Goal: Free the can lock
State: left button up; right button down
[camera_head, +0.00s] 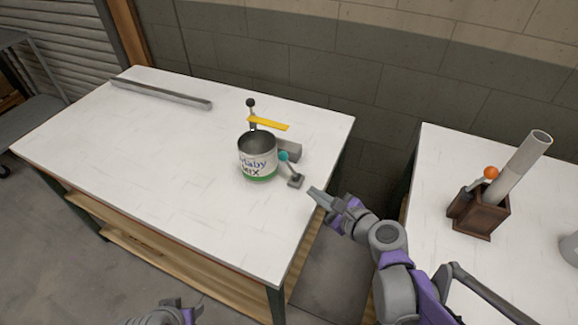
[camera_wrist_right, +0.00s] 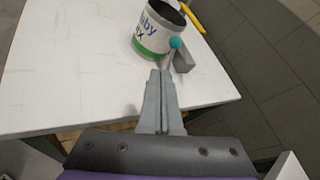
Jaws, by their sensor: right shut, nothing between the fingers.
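An open can (camera_head: 258,157) with a white and green label stands upright on the white table. It also shows in the right wrist view (camera_wrist_right: 152,32). Beside it is a grey metal fixture (camera_head: 289,150) with a teal-knobbed lever (camera_head: 284,157), a yellow bar (camera_head: 268,124) and a black-knobbed lever (camera_head: 251,103) behind the can. In the right wrist view the teal knob (camera_wrist_right: 175,43) shows against the can's right side. My right gripper (camera_head: 314,192) is shut and empty, at the table's right edge, apart from the lever. My left gripper (camera_head: 170,306) shows only partly at the bottom edge.
A long grey bar (camera_head: 162,94) lies at the back left of the white table (camera_head: 160,150). A second table (camera_head: 440,180) at right bears a brown holder (camera_head: 478,217) with a tube (camera_head: 518,168) and an orange-knobbed tool (camera_head: 490,173). The first table's left and front are clear.

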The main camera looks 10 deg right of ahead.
jog(key=w+d+m+t, duration=0.1)
jog(key=w+m, duration=0.1)
jog(key=m, duration=0.1)
jog(key=b, duration=0.1)
send_near(285, 158)
jog(key=shift+m, duration=0.3)
jog(key=x, duration=0.7)
jog(key=shift+d+f, duration=0.1)
jog(key=shift+w+a+f+b, duration=0.15)
jog(key=shift+w+a+b, duration=0.05)
jog(key=shift+w+b, duration=0.1)
jog(key=shift+a, duration=0.1)
